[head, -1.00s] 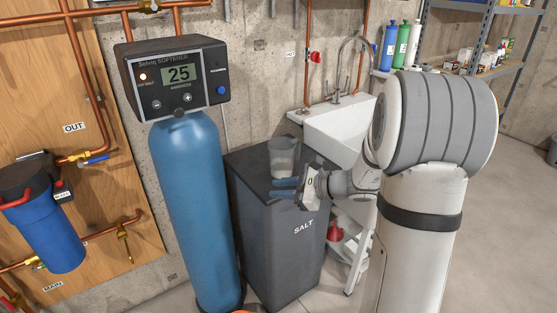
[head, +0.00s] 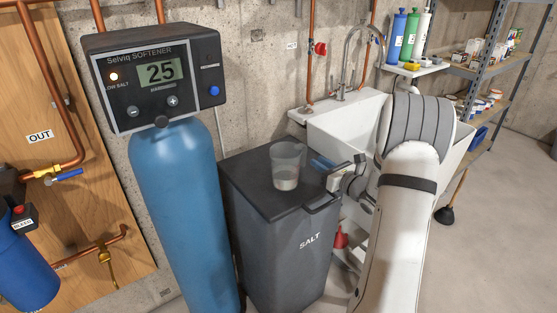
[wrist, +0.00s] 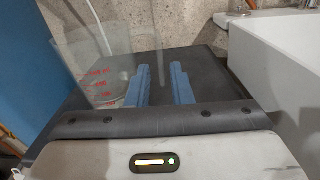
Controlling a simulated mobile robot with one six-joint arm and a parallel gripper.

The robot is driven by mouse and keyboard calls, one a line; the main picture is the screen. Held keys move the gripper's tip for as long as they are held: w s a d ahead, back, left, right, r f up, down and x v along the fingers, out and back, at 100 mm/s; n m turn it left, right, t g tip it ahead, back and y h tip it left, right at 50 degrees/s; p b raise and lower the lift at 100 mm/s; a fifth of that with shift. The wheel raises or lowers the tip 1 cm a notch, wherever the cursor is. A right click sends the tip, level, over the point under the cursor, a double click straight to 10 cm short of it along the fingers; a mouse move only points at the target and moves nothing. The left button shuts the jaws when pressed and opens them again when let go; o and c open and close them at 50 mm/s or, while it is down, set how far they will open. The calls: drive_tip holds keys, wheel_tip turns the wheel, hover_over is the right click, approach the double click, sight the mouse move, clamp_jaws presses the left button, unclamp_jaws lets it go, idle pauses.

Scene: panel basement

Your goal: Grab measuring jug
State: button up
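The measuring jug (head: 286,167) is clear, with some pale content low inside, and stands upright on the dark lid of the salt bin (head: 258,187). In the wrist view the jug (wrist: 100,75) is at the left, with red markings on its side. My gripper (head: 322,164) is just right of the jug in the head view, its blue fingers pointing toward it. In the wrist view the two blue fingers (wrist: 160,85) are apart with nothing between them, over the lid. Whether the left finger touches the jug, I cannot tell.
A blue softener tank (head: 178,200) with a display stands close left of the bin. A white sink (head: 345,125) with a tap is behind and right. A red funnel (head: 340,238) is low beside the bin.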

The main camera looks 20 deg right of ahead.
sight(303, 165)
drive_tip(key=x, duration=0.8)
drive_tip(key=shift+w+a+r, duration=0.1)
drive_tip(key=shift+r, duration=0.05)
clamp_jaws()
